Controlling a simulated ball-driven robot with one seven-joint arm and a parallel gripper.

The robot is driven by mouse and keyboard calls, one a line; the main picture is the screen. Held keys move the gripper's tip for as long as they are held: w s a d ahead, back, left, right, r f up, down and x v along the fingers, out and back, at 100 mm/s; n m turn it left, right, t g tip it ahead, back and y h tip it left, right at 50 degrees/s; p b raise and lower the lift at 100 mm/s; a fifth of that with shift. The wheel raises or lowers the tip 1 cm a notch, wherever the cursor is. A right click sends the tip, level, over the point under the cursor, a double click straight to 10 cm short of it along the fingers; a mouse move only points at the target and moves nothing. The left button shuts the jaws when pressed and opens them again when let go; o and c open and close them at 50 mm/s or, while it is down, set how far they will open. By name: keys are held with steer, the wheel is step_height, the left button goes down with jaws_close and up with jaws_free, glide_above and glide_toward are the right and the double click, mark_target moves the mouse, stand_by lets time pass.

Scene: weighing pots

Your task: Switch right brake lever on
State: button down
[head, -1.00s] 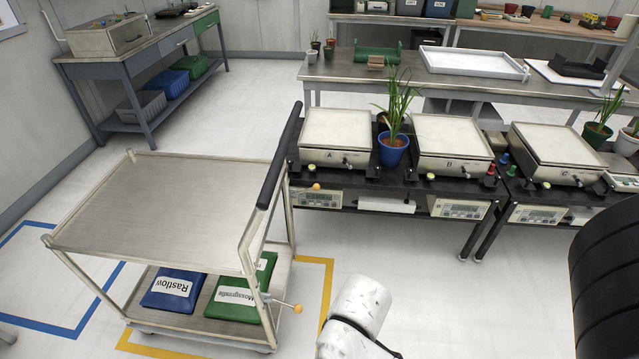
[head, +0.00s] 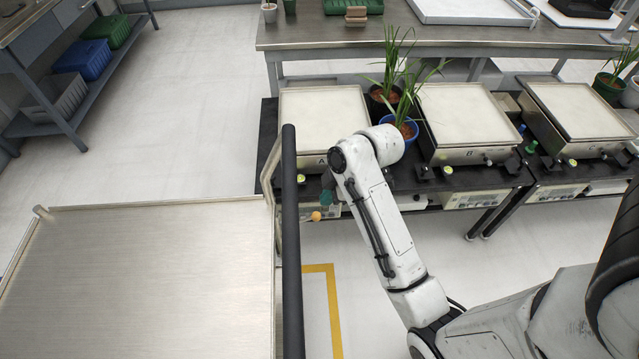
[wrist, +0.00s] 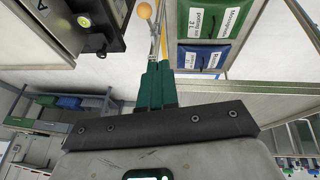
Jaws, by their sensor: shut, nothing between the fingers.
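A cart lever with an orange ball knob (head: 316,216) sticks out just right of the cart's black handlebar (head: 291,240). The knob (wrist: 145,10) also shows at the top of the wrist view, on a thin metal rod. My gripper (head: 326,198) is beside the knob in the head view, partly hidden by my arm. In the wrist view my green fingers (wrist: 157,66) are shut and empty, their tips close to the rod; I cannot tell whether they touch it. I cannot tell whether this is the right brake lever. No second knob shows.
The cart's metal top (head: 140,270) is bare. A green bag (wrist: 213,20) and a blue bag (wrist: 203,57) show in the wrist view. A black scale bench (head: 265,150) with potted plants (head: 405,130) stands behind my gripper. Floor is free right of the cart.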

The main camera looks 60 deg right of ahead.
steer(key=shift+w+d+r, duration=0.15)
steer(key=shift+w+d, duration=0.35)
steer(key=shift+d, duration=0.25)
steer(key=b, duration=0.2)
glide_above(310, 219)
steer(key=s, duration=0.2)
step_height(310, 219, down, 9)
step_height(310, 219, down, 2)
steer(key=shift+f, duration=0.2)
steer(key=shift+s+d+f, duration=0.1)
steer(key=shift+d+f, duration=0.25)
steer(key=shift+f, duration=0.35)
steer(key=shift+f, duration=0.1)
